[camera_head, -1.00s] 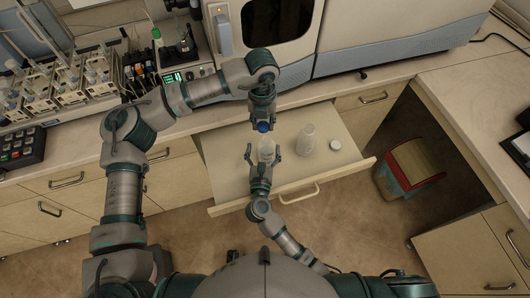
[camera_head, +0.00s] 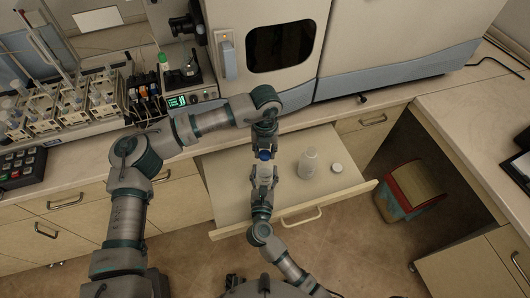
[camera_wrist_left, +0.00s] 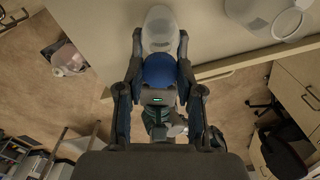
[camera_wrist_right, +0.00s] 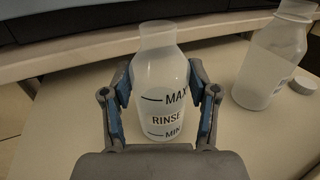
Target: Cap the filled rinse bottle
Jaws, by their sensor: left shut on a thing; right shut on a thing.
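The clear rinse bottle (camera_wrist_right: 163,90), marked MAX, RINSE and MIN, stands upright in the open drawer. In the right wrist view its mouth is open and bare. My right gripper (camera_wrist_right: 162,103) is shut on its sides; in the head view this gripper (camera_head: 262,183) partly hides the bottle (camera_head: 265,171). My left gripper (camera_head: 264,147) is shut on a blue cap (camera_head: 264,155), which also shows in the left wrist view (camera_wrist_left: 160,70). The cap is held over the bottle, apart from its mouth. The liquid level is hard to tell.
A second clear bottle (camera_head: 308,163) stands to the right in the drawer (camera_head: 235,200), with a loose white cap (camera_head: 337,168) beside it. The instrument (camera_head: 268,50) rises behind on the counter. The drawer's right part is otherwise clear.

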